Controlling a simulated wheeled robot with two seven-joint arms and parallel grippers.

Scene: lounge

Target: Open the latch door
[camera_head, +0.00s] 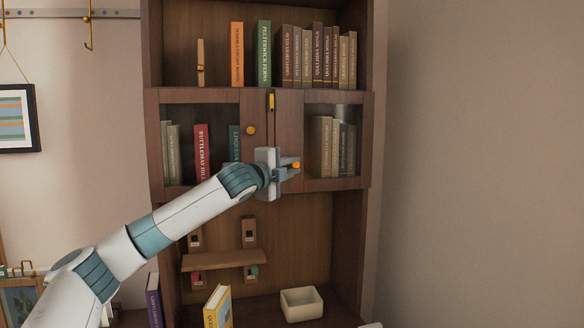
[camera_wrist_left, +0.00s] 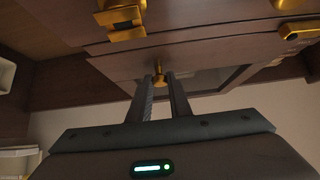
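A wooden cabinet has two glazed doors. The left door (camera_head: 175,97) carries a round brass knob (camera_head: 250,131). The right door (camera_head: 290,120) has a small orange-gold knob (camera_head: 296,165) by my left gripper (camera_head: 289,169). A brass latch (camera_head: 271,103) sits upright where the doors meet, near their top. Both doors look closed. In the left wrist view, a brass knob (camera_wrist_left: 159,78) shows between the tips of my left gripper (camera_wrist_left: 162,80), with a gap between the fingers. I cannot tell whether they touch it. My right gripper is out of view.
Below the doors are a small wooden shelf (camera_head: 224,260), a cream bowl (camera_head: 301,304) and a yellow book (camera_head: 218,306). The wall (camera_head: 480,160) to the right is bare.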

